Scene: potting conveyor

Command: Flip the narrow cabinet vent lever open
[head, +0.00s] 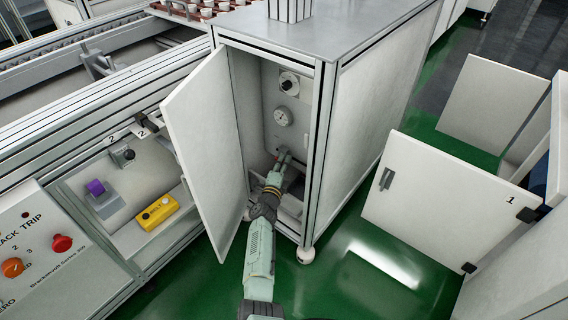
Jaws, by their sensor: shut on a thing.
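The narrow cabinet (372,90) stands in the middle with its door (205,150) swung open to the left. Inside is a pale panel with a dark knob (289,82) at the top and a round gauge (283,116) below it. My arm reaches into the cabinet from below. My gripper (284,155) is below the gauge, close to the panel, and shut on a small part there. That part looks like the vent lever, but the fingers mostly hide it, so its exact position cannot be told.
The open door and the cabinet's right frame post (318,150) flank my arm. At left is a conveyor bench with a yellow box (157,212), a purple knob (95,188) and a control panel (40,255). Another open cabinet door (430,195) stands at right. Green floor lies between.

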